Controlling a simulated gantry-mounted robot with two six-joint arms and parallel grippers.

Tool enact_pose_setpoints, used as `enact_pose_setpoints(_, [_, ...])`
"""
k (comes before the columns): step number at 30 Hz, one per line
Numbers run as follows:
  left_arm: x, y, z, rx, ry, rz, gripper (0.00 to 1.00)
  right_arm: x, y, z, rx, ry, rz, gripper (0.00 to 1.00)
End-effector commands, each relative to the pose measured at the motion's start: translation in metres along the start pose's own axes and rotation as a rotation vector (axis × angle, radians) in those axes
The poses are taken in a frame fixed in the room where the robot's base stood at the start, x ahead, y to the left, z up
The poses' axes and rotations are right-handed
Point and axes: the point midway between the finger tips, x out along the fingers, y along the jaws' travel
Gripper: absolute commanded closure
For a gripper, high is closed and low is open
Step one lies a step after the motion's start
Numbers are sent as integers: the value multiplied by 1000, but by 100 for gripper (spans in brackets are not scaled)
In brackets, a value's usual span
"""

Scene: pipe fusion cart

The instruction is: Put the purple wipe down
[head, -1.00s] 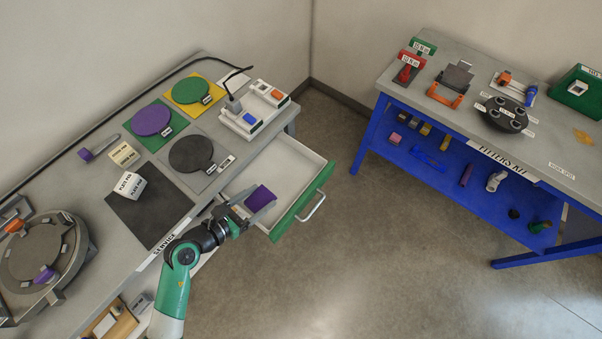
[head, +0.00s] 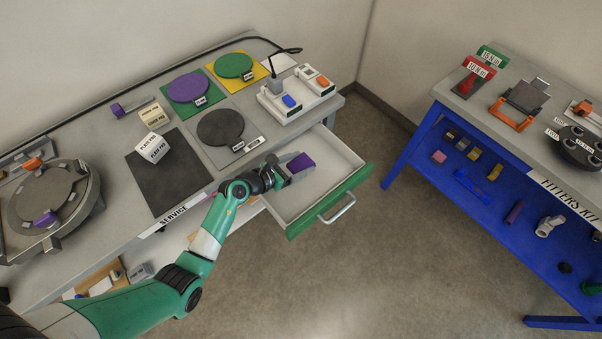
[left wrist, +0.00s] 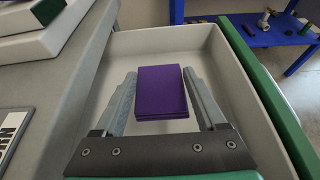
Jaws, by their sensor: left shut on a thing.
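The purple wipe (head: 302,162) is a flat, folded, block-like pad over the inside of the open drawer (head: 335,197). My left gripper (head: 297,166) reaches in from the left, shut on the wipe. In the left wrist view the wipe (left wrist: 161,92) lies between the two grey fingers of the gripper (left wrist: 161,100), with the pale drawer floor (left wrist: 205,62) behind it. I cannot tell whether the wipe touches the floor. The rest of the drawer that shows is empty. My right gripper is not in view.
The drawer's green front (head: 330,203) with its handle sticks out from the grey bench. A charger-like white tray (head: 295,95) and a dark round pad (head: 220,127) sit on the bench above. A blue workbench (head: 450,165) stands right, with bare floor between.

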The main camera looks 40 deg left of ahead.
Motion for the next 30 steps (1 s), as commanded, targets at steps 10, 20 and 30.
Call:
enact_pose_setpoints(10, [19, 2, -28, -1, 1, -1, 78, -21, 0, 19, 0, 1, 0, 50])
enact_pose_setpoints(20, [21, 3, -33, 0, 0, 0, 78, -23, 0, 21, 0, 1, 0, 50])
enact_pose_setpoints(30, [25, 3, -43, -1, 0, -1, 78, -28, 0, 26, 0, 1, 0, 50])
